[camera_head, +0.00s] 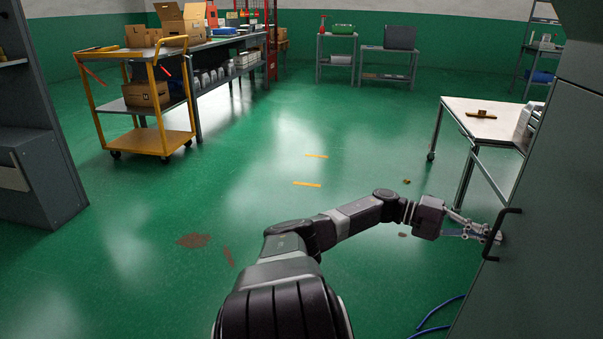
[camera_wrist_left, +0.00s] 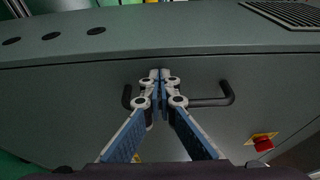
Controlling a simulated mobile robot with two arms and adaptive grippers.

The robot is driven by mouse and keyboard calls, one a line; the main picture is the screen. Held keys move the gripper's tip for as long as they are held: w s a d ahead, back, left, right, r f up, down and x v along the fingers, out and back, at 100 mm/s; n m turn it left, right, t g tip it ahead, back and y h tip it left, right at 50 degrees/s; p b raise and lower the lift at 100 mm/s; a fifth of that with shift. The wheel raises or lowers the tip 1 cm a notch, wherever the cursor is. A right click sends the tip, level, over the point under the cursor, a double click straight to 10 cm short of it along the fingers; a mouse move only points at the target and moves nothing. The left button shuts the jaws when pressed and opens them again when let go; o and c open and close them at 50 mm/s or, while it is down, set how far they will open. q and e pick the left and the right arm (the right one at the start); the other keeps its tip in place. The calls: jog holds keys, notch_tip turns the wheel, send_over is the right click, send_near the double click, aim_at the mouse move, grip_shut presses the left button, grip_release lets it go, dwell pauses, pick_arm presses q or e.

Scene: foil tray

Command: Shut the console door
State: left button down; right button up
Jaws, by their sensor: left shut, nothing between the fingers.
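The console door is the large dark grey-green panel (camera_head: 545,240) at the right edge of the head view. It fills much of the left wrist view (camera_wrist_left: 70,110). A black bar handle (camera_head: 511,211) is fixed on it and also shows in the left wrist view (camera_wrist_left: 215,101). My left gripper (camera_head: 492,235) reaches the handle from the left; its fingers are together in the left wrist view (camera_wrist_left: 160,76). They cover the middle of the handle, with nothing visible between the tips. I cannot tell whether they touch it. My right gripper is out of view.
A red knob on a yellow plate (camera_wrist_left: 262,143) sits right of the handle. A white-topped table (camera_head: 470,112) stands behind the door. Blue cable (camera_head: 435,318) lies on the floor below. A yellow cart (camera_head: 148,140) stands far left. The green floor between is mostly clear.

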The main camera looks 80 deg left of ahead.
pick_arm(q)
jog(key=shift+w+a+r+t, duration=0.25)
jog(key=shift+w+r+t, duration=0.1)
jog(key=shift+r, duration=0.25)
jog(key=v, duration=1.2)
jog(key=shift+s+f, duration=0.25)
jog(key=shift+s, duration=0.05)
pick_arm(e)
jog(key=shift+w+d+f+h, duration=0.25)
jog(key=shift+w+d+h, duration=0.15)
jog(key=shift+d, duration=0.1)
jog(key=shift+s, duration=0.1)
